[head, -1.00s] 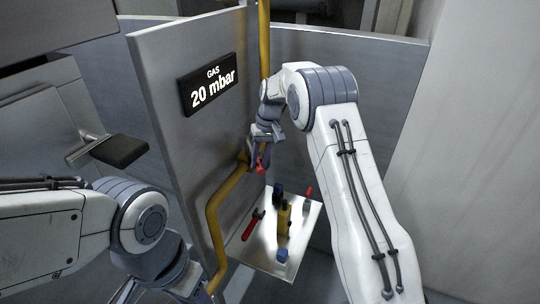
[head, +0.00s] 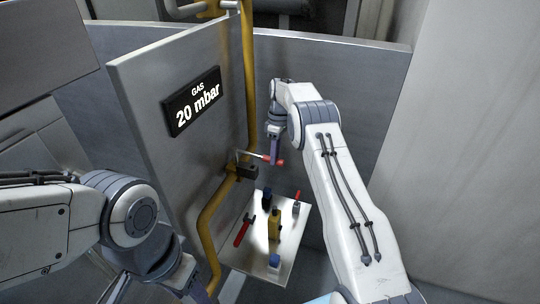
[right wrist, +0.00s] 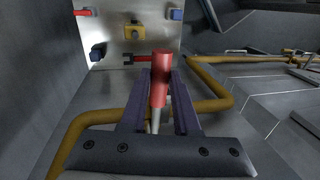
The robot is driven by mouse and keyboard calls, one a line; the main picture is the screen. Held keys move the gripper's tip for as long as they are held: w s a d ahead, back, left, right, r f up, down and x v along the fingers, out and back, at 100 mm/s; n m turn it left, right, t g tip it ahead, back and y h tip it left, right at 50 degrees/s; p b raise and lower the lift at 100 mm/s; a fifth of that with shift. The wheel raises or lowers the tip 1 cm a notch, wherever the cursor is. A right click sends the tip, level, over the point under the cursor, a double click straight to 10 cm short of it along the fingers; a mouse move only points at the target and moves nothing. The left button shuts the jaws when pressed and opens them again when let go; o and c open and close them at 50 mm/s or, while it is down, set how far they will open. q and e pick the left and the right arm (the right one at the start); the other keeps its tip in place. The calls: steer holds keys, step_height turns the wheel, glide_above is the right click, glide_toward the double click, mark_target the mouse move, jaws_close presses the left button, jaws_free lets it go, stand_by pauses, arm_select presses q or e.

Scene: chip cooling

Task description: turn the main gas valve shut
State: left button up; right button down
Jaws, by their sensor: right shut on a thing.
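The gas valve (head: 242,171) sits on the yellow pipe (head: 209,215) beside the grey panel. Its lever has a thin metal arm and a red grip (head: 278,161), which points right, out across the upright pipe. My right gripper (head: 276,152) is shut on this red grip. In the right wrist view the red grip (right wrist: 161,78) stands between the two purple fingers (right wrist: 158,105), with the metal arm below it. My left gripper (head: 199,291) shows only in part at the bottom edge of the head view, and its jaws cannot be read.
A sign (head: 193,102) on the grey panel (head: 150,75) reads "GAS 20 mbar". A grey wall stands behind.

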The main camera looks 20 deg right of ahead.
arm_select(q)
steer(key=shift+w+r, duration=0.15)
steer(key=shift+w, duration=0.1)
arm_select(e)
steer(key=shift+w+d+n, duration=0.3)
steer(key=shift+w+n, duration=0.05)
steer(key=shift+n, duration=0.05)
steer(key=shift+r, duration=0.1)
steer(key=c, duration=0.7)
jaws_free()
steer(key=shift+d, duration=0.1)
steer(key=shift+o, duration=0.2)
